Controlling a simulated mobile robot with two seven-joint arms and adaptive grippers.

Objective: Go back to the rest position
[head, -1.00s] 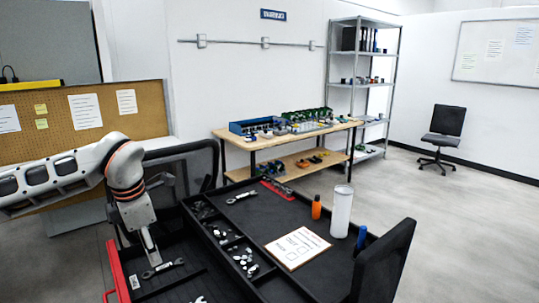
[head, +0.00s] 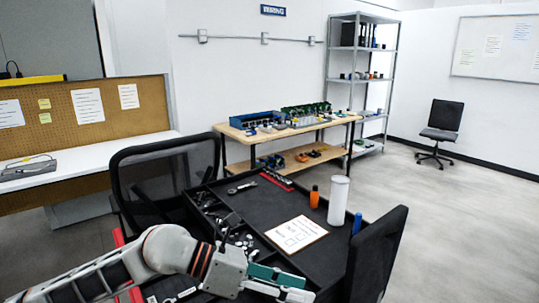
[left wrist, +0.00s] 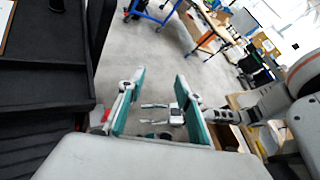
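My left gripper (head: 278,282) reaches in at the bottom of the head view, over the near part of the black tray table. Its teal-padded fingers also show in the left wrist view (left wrist: 160,76). They stand well apart with nothing held between them. Beyond them, in the left wrist view, my right arm comes in from the right. Its gripper (left wrist: 158,113) appears small between the left fingers, with two separate grey fingers and nothing visible in them. The right gripper is not in the head view.
The black tray table (head: 262,208) holds a white cylinder (head: 338,200), an orange bottle (head: 314,197), a blue bottle (head: 357,223), a printed sheet (head: 296,235) and a wrench (head: 242,187). Chairs (head: 165,165) stand close around it. Open floor (head: 450,215) lies to the right.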

